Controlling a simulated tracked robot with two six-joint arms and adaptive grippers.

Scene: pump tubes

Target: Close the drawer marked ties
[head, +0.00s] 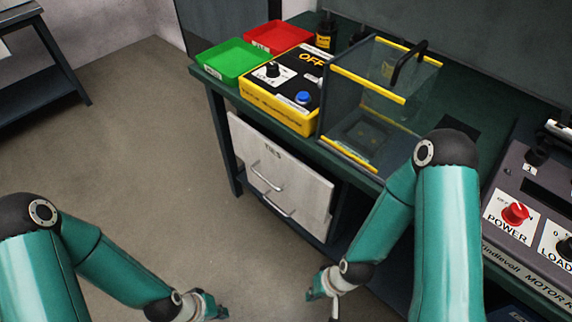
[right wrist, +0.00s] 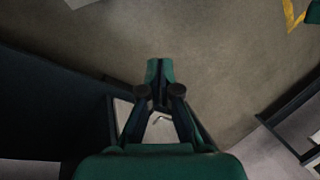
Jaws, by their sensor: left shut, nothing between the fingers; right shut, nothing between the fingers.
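The pale grey drawer front (head: 302,190), marked TIES near its top edge, is under the green bench at the middle of the head view. How far the drawer stands out is hard to tell. My right gripper (head: 317,292) is shut and empty, below and to the right of the handles, apart from them in the picture. It also shows shut in the right wrist view (right wrist: 158,72). My left gripper (head: 216,311) is shut and empty at the bottom, left of the drawer.
The green bench carries a green tray (head: 229,58), a red tray (head: 278,36), a yellow-edged control box (head: 278,100), a clear guard (head: 365,90) and a grey motor unit (head: 535,225). Open floor (head: 150,150) lies left of the drawer.

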